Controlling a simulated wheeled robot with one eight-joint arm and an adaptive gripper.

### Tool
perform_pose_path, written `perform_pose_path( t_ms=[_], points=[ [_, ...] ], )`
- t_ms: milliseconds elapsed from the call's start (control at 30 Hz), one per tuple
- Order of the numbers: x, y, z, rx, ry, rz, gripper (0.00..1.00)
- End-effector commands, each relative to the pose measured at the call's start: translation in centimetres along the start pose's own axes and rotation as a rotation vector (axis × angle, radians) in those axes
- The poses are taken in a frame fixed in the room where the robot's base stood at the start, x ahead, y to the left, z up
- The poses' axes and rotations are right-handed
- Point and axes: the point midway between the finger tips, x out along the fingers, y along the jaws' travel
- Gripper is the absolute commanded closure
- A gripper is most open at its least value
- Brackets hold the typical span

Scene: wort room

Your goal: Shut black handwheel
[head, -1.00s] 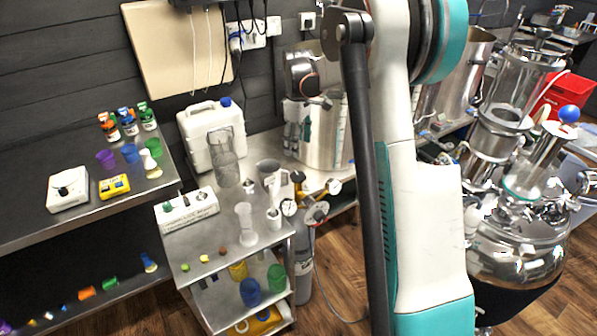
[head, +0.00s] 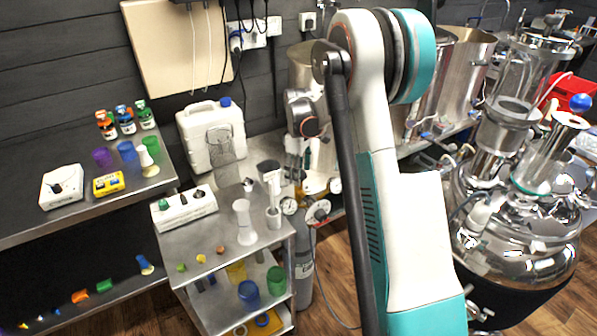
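A grey gas cylinder (head: 303,265) stands on the floor just right of the steel trolley. Round gauges (head: 290,206) and a pale round fitting with a reddish centre (head: 319,210) sit at its top. I cannot clearly pick out a black handwheel; it may be hidden among these fittings or behind my arm. My gripper (head: 299,182) hangs below my grey wrist, close above the fittings at the cylinder's top. Its fingers are small and blend into the clutter, so I cannot tell whether they are open or touch anything.
The steel trolley (head: 213,252) holds a white box (head: 184,209), a white flask (head: 244,224) and coloured caps. A white jerrycan (head: 211,137) stands behind it. Large steel pots and a shiny round vessel (head: 515,235) with glassware stand at right. A thin hose hangs by the cylinder.

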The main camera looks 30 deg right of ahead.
Motion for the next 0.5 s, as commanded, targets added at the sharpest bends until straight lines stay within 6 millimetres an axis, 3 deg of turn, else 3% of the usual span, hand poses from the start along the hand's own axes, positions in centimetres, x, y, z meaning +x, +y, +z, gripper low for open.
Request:
perform_pose_path(
  t_ms=[100,300,500],
  points=[
    [-0.03,0.0,0.0,0.0,0.0,0.0,0.36],
    [-0.04,0.0,0.0,0.0,0.0,0.0,0.8],
    [-0.03,0.0,0.0,0.003,0.0,0.0,0.8]
  ],
)
